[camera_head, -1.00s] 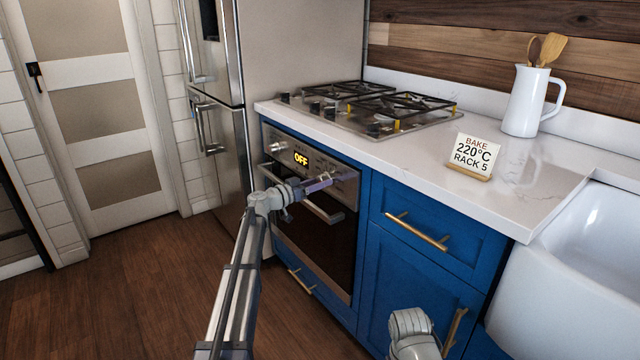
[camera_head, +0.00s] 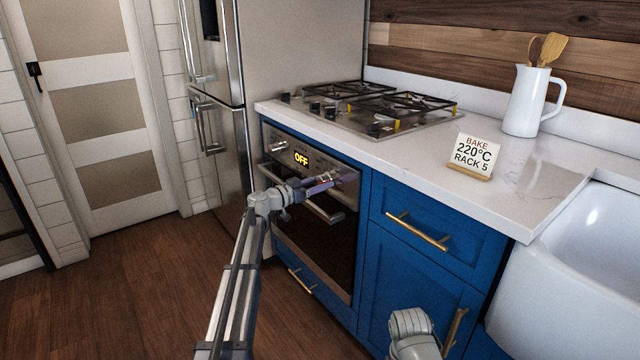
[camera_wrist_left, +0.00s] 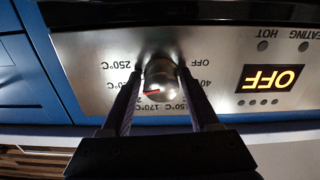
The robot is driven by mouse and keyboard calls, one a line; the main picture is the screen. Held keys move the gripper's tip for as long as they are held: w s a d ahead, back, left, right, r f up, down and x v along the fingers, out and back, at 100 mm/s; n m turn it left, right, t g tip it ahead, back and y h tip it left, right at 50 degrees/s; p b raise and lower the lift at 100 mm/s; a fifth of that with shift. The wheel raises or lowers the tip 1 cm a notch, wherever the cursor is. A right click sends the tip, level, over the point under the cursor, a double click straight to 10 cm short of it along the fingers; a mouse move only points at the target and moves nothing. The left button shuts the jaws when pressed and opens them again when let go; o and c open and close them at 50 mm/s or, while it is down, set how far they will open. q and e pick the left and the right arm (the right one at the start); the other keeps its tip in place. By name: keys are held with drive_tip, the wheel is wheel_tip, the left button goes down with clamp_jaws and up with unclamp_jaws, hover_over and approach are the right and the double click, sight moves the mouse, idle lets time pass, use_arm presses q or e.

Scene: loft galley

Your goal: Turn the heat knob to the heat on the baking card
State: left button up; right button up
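The heat knob (camera_wrist_left: 161,78) is a round metal knob with a red mark on the oven's steel panel. The baking card (camera_head: 473,156) stands on the counter and reads BAKE 220°C RACK 5. The oven display (camera_head: 301,159) reads OFF. My right gripper is out of view.
The oven door handle (camera_head: 322,212) runs just below the panel. A gas hob (camera_head: 390,108) is above the oven. Blue drawers (camera_head: 425,230) with brass handles are to the right, then a white sink (camera_head: 590,250). A white jug (camera_head: 526,100) stands behind the card. The wooden floor is clear.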

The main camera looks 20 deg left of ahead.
use_arm(q)
drive_tip(key=shift+o, duration=1.2)
drive_tip(key=v, duration=0.7)
drive_tip(key=shift+s+a, duration=0.25)
drive_tip(key=shift+s, duration=0.05)
